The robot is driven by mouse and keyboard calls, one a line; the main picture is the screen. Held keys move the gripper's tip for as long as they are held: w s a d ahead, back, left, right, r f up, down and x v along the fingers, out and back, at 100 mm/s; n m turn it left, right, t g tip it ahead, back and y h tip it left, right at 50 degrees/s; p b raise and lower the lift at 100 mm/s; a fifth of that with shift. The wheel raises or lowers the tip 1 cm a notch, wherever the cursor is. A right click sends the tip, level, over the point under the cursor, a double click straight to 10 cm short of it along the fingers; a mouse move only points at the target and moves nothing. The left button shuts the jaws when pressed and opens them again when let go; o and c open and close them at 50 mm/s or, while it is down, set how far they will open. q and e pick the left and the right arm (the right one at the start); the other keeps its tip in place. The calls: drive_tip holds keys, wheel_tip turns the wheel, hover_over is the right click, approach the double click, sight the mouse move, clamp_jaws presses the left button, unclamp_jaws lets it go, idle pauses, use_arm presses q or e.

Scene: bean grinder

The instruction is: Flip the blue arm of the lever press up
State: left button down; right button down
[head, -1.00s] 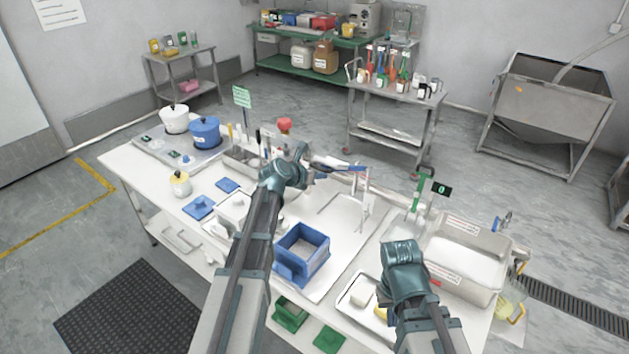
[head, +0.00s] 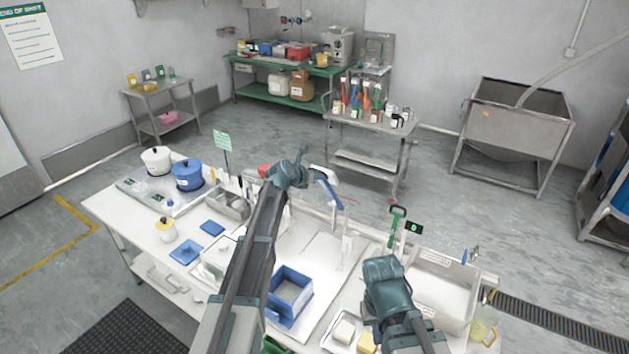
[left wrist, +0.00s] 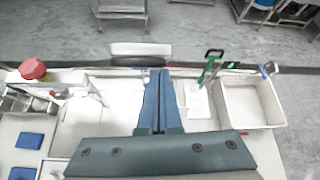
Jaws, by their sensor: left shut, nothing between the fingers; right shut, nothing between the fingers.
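The lever press's blue arm (head: 329,192) is tilted in the head view, its end with a pale handle (head: 322,174) at the upper left and its lower end at the white upright frame (head: 346,243). My left gripper (head: 302,155) is shut and empty, just left of the handle; I cannot tell whether they touch. In the left wrist view its shut fingers (left wrist: 158,100) point at a white bar with a dark oval (left wrist: 140,54), likely the handle. My right gripper (head: 385,285) is low at the right, over the front of the table; its fingertips are hidden.
A blue box (head: 290,290) stands on the white board in front of the press. A grey sink tub (head: 440,290) and a green-handled tool (head: 396,222) are to the right. A red-topped item and a metal bin (head: 230,203) are left of my left gripper.

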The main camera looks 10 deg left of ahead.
use_arm(q)
drive_tip(key=shift+w+r, duration=0.1)
idle(0.4)
drive_tip(key=s+a+r+p, duration=0.1)
drive_tip(key=s+a, duration=0.2)
drive_tip(key=s, duration=0.4)
drive_tip(key=s+a+r+p, duration=0.1)
drive_tip(key=s+a, duration=0.2)
drive_tip(key=s, duration=0.5)
drive_tip(key=shift+a+r+p, duration=0.15)
drive_tip(key=shift+r+p, duration=0.15)
